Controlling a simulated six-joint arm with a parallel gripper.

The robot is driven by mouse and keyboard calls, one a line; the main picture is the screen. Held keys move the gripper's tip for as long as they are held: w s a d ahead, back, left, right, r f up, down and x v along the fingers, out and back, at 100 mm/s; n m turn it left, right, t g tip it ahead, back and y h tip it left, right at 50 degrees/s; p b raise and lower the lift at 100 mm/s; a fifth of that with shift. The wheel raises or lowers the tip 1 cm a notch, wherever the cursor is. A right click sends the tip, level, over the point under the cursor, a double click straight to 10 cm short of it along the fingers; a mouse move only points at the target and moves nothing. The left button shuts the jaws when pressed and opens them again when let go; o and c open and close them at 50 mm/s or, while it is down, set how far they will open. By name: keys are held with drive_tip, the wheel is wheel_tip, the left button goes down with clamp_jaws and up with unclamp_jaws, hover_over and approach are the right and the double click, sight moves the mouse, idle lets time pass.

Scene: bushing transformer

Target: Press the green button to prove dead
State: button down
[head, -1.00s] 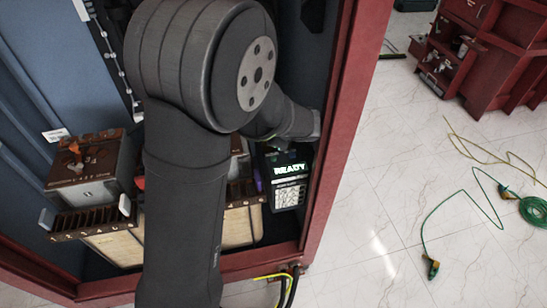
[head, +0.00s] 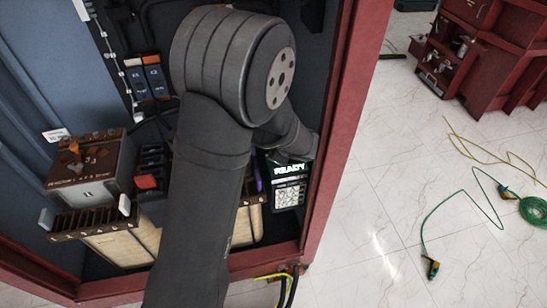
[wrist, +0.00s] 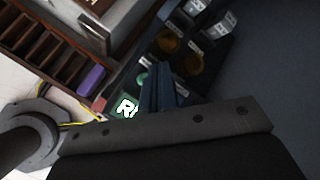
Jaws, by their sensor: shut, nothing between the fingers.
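The tester, a black box with a lit green display reading "READY" (head: 290,168), stands in the lower right of the cabinet in the head view. Part of its display also shows in the wrist view (wrist: 126,108). A round green button (wrist: 143,80) sits on its panel just left of my gripper (wrist: 158,70), whose dark blue fingers are shut with nothing between them. The fingertips are close to the button and overlap its right side; I cannot tell whether they touch it. In the head view my arm hides the gripper and the button.
Amber round parts (wrist: 188,64) sit on the panel beyond the fingers. A purple part (wrist: 91,80) lies left of the tester. The red cabinet frame (head: 335,130) rises close on the right. A brown-topped box (head: 92,165) stands at the left.

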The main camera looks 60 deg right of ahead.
drive_tip(key=shift+f, duration=1.55)
idle(0.9)
drive_tip(key=shift+f, duration=0.4)
drive_tip(key=shift+f, duration=0.45)
idle(0.4)
idle(0.4)
drive_tip(key=shift+r, duration=0.9)
drive_tip(key=shift+r, duration=2.5)
